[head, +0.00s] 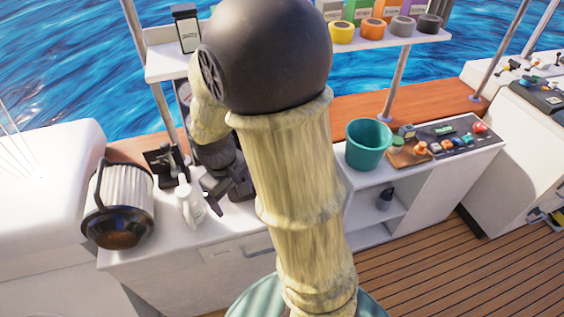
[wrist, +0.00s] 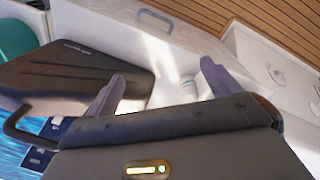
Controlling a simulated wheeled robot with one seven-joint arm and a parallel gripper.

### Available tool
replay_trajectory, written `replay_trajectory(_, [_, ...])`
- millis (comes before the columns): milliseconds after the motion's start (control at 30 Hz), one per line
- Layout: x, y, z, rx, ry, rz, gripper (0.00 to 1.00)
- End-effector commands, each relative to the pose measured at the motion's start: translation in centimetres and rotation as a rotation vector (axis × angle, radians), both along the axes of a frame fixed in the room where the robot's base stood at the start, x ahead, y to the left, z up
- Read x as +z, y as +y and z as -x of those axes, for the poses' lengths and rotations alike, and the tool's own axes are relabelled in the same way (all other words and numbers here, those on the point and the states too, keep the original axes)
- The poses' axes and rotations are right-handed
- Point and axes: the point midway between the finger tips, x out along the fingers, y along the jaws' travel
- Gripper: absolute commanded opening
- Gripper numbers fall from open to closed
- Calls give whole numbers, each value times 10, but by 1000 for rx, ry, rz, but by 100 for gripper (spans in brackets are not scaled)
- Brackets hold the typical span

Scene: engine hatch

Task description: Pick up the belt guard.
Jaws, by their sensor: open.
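A dark, smooth, rounded cover with small pale lettering, which looks like the belt guard (wrist: 72,72), lies on the white counter at the left of the wrist view. In the head view it cannot be made out; my arm blocks that part of the counter. My gripper (wrist: 158,82) is open, its two grey fingers spread apart. The left finger overlaps the cover's near right end in the picture; I cannot tell whether they touch. Nothing is held between the fingers. In the head view my gripper (head: 214,192) is low over the counter, partly hidden behind my arm.
A white bottle (head: 187,203) stands left of my gripper. A ribbed canister with a black handle (head: 124,205) is farther left. A teal bucket (head: 368,145) and a control panel (head: 445,137) are to the right. A shelf of tape rolls (head: 372,29) hangs above.

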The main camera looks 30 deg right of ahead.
Motion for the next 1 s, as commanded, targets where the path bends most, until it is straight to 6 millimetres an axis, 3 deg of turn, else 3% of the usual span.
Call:
replay_trajectory(300, [-4, -21, -79, 440, 372, 302, 89])
replay_trajectory(600, [4, -28, -149, 722, 742, 645, 89])
replay_trajectory(800, [12, -21, -173, 787, 887, 790, 89])
replay_trajectory(1000, [13, -20, -176, 792, 904, 807, 89])
